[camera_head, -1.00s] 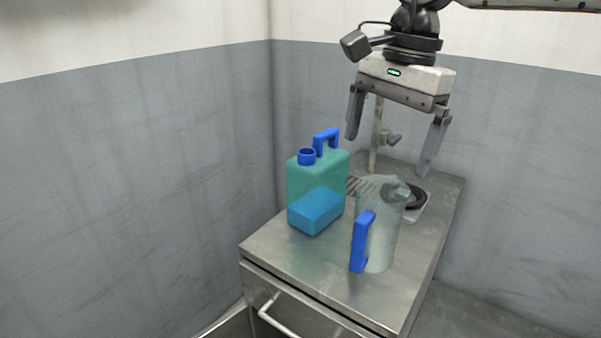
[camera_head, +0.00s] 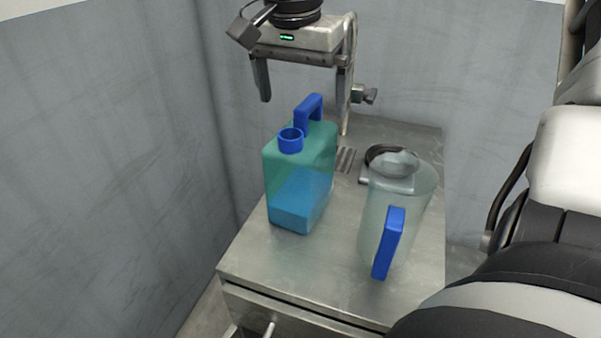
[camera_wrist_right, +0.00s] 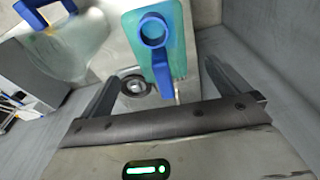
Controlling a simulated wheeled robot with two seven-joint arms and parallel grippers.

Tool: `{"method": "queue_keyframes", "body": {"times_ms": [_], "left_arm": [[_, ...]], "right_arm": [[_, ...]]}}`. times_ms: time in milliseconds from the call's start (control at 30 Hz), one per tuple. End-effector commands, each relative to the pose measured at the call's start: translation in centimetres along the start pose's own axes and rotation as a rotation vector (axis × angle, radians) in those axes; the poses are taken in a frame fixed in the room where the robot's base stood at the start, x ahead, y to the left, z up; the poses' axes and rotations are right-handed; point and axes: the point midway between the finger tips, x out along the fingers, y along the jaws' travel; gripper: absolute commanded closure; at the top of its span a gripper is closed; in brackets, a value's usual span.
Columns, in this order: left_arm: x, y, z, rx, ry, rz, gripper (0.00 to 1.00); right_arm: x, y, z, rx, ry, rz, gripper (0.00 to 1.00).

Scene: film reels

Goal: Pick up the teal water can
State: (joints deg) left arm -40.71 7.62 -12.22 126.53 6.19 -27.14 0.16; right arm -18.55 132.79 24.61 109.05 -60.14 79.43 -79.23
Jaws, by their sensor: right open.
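The teal water can (camera_head: 302,165) stands upright on the metal cabinet top, with a blue cap ring and a blue handle (camera_head: 310,108) on top. Its lower part looks bluer, as if holding liquid. My right gripper (camera_head: 304,112) is open and empty, above and behind the can, with its fingers pointing down. In the right wrist view, the can (camera_wrist_right: 155,35) shows between the two fingers of the gripper (camera_wrist_right: 160,72), its blue handle pointing toward the palm. I cannot tell whether a finger touches it. My left gripper is not in view.
A clear jug with a blue handle (camera_head: 395,205) stands on the cabinet top (camera_head: 330,275), right of the can. A tap (camera_head: 362,95) and a dark round item (camera_head: 375,153) are behind. Walls close in at the left and back.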

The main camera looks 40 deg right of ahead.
Motion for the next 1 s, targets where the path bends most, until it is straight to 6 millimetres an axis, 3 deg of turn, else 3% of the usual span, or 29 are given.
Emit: {"method": "queue_keyframes", "body": {"times_ms": [600, 867, 900, 1000], "left_arm": [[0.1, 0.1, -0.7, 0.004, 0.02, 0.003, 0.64], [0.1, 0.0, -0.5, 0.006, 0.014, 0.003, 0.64], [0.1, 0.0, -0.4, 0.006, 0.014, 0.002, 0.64], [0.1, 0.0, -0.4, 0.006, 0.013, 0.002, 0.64]], "right_arm": [[7.0, 0.1, 0.2, 0.001, -0.003, 0.001, 0.0], [7.4, 0.1, 0.2, 0.002, -0.001, -0.002, 0.0], [7.4, 0.1, 0.2, 0.002, -0.001, -0.002, 0.03], [7.4, 0.1, 0.2, 0.001, -0.001, -0.002, 0.31]]}}
